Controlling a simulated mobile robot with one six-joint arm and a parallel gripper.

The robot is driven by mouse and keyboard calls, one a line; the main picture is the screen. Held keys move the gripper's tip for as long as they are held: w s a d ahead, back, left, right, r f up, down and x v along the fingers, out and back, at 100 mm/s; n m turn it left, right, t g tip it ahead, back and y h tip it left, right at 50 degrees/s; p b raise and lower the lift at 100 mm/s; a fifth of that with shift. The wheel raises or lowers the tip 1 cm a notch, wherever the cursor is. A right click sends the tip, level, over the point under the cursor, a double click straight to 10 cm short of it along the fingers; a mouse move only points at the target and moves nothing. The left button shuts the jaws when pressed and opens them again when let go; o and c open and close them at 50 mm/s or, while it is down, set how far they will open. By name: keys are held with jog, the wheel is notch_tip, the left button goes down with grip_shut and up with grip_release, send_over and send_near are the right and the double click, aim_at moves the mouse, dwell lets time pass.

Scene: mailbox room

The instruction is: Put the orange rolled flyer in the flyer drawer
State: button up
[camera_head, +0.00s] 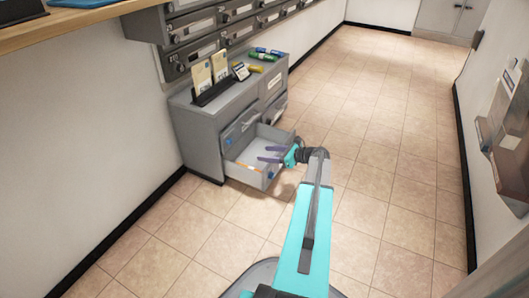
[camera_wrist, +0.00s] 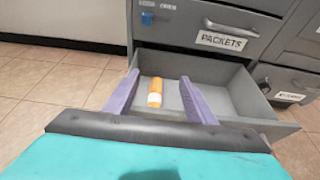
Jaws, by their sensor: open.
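The orange rolled flyer (camera_wrist: 155,86), with a white band, lies on the floor of an open grey drawer (camera_head: 241,174). The drawer's bare inside also shows in the wrist view (camera_wrist: 217,98). My gripper (camera_head: 261,154) is over the drawer, its purple fingers spread and empty. In the wrist view my gripper (camera_wrist: 159,77) has one finger on each side of the flyer, with gaps showing on both sides. Whether the fingertips are down at its height is unclear. The open drawer's front label is hidden, so its name cannot be read.
A drawer labelled PACKETS (camera_wrist: 220,42) is above the open one. Another drawer (camera_wrist: 288,90) at the right stands slightly open, its label unreadable. The cabinet top holds upright envelopes (camera_head: 201,76) and several coloured rolls (camera_head: 260,54). The tiled floor (camera_head: 385,130) to the right is clear.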

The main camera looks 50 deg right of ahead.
jog(key=p+v, duration=0.4)
jog(key=v, duration=0.7)
jog(key=shift+r, duration=0.15)
